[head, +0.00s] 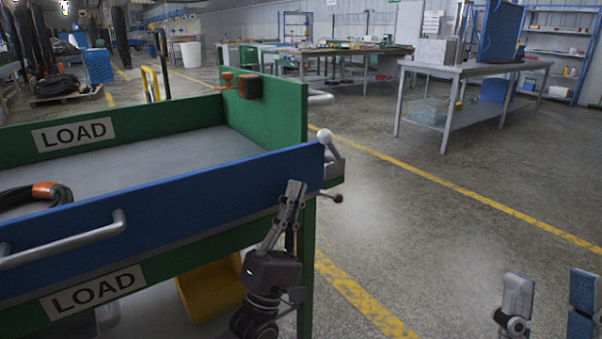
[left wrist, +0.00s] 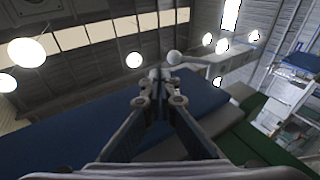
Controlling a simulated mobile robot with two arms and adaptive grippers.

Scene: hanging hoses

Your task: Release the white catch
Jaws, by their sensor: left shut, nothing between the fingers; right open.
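The white catch (head: 324,136) is a round white knob on a grey lever at the right end of the blue side panel (head: 190,192) of a green cart. The knob also shows in the left wrist view (left wrist: 174,57), just beyond the fingertips and slightly right. My left gripper (head: 294,188) is shut and empty, pointing up in front of the blue panel, below and left of the knob. In the left wrist view its fingertips (left wrist: 158,76) meet. They look apart from the knob. My right gripper (head: 551,280) is open and empty over the floor at the lower right.
A lever with a dark ball (head: 337,198) sticks out below the catch. An orange latch (head: 250,87) sits on the green end wall (head: 286,112). A hose with an orange end (head: 46,191) lies in the cart. A yellow bin (head: 212,287) is underneath. Right of the cart is open floor.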

